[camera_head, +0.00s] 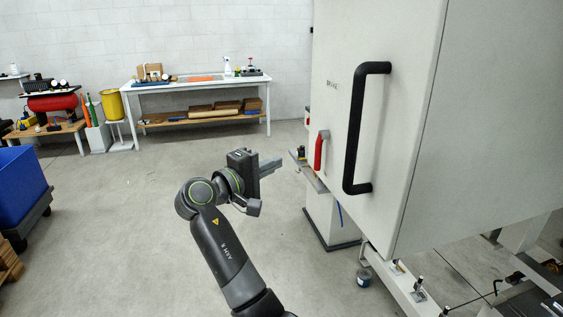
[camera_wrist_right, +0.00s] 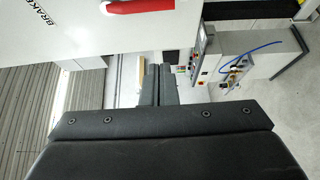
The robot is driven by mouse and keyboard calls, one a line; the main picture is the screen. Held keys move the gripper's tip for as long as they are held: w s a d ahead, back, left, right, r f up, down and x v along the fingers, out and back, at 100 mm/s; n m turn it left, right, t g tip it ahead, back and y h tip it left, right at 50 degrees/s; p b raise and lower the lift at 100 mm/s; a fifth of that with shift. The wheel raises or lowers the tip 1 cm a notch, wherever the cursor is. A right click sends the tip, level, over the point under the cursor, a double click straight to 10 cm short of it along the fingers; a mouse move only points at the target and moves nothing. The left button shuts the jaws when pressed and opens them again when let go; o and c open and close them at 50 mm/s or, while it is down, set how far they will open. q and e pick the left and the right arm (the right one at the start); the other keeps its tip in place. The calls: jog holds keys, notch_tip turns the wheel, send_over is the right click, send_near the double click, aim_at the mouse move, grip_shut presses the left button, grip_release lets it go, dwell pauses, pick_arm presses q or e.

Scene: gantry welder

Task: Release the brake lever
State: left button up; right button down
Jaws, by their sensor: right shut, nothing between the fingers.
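The brake lever has a red grip (camera_head: 319,151) and sits low on the left edge of the grey cabinet (camera_head: 410,120), below the "BRAKE" label. In the right wrist view the red lever (camera_wrist_right: 115,6) lies at the top edge, partly cut off, beside the "BRAKE" lettering. My right gripper (camera_head: 277,164) is shut and empty, to the left of the lever and apart from it. My left gripper is not in view.
A large black handle (camera_head: 355,130) stands out from the cabinet just right of the lever. A white workbench (camera_head: 200,85) stands at the back wall. A blue bin (camera_head: 20,185) is at the far left. The floor left of my arm is clear.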

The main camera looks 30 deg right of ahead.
aim_at(319, 152)
jog(key=s+d+p, duration=0.1)
jog(key=d+p, duration=0.4)
jog(key=d, duration=0.3)
jog(key=shift+s+p, duration=0.25)
jog(key=shift+p, duration=0.05)
jog(key=shift+w, duration=0.1)
